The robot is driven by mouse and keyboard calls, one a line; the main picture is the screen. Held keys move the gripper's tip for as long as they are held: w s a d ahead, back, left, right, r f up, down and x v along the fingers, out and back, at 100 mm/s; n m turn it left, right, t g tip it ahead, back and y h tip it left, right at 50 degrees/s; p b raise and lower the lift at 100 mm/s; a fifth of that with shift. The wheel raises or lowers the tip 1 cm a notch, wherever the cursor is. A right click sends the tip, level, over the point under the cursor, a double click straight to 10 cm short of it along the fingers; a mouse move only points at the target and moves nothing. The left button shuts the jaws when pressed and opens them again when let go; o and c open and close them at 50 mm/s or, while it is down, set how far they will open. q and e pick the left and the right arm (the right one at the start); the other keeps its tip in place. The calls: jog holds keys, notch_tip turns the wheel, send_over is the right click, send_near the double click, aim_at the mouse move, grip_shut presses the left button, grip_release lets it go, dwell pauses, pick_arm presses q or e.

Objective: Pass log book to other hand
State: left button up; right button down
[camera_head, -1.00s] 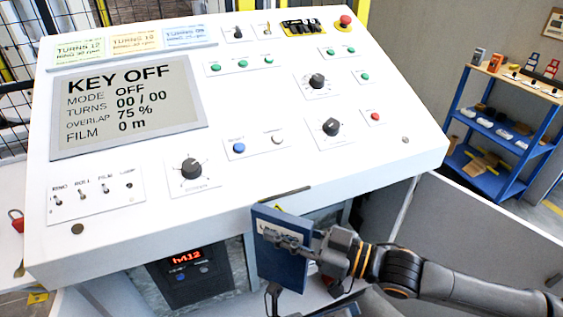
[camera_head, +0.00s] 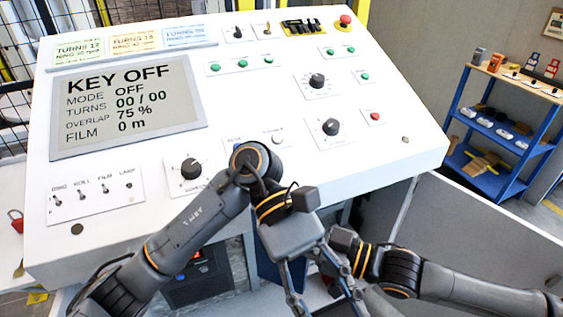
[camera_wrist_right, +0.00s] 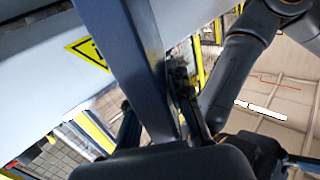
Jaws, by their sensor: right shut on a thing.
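The log book (camera_head: 267,262) is a dark blue slab, mostly hidden behind my left gripper in the head view, below the console's front edge. In the right wrist view the log book (camera_wrist_right: 118,50) stands edge-on between the fingers. My right gripper (camera_head: 322,256) is shut on it from the right; its fingers also show in the wrist view (camera_wrist_right: 160,125). My left gripper (camera_head: 318,278) is in front of the book, pointing down, with its fingers apart. Whether it touches the book is hidden.
The white sloped console (camera_head: 235,110) with switches, knobs and a "KEY OFF" screen (camera_head: 128,105) fills the middle, close behind my left arm. A dark box (camera_head: 200,280) sits below its front edge. A blue shelf (camera_head: 500,130) stands at the far right.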

pick_arm(q)
jog(key=w+a+r+n+t+y, duration=0.35)
jog(key=w+n+t, duration=0.2)
jog(key=w, duration=0.35)
jog(key=w+a+r+n+t+y, duration=0.25)
jog(key=w+r+n+t, duration=0.3)
jog(key=w, duration=0.35)
jog(key=shift+m+t, duration=0.4)
jog(key=shift+m, duration=0.1)
jog(key=f, duration=1.2)
jog(key=shift+w+d+f, duration=0.2)
jog(key=shift+d+f, duration=0.05)
jog(key=shift+d, duration=0.05)
pick_arm(e)
jog(key=shift+r, duration=0.1)
pick_arm(q)
grip_shut()
pick_arm(e)
jog(key=c, duration=1.2)
grip_release()
jog(key=shift+o, duration=0.2)
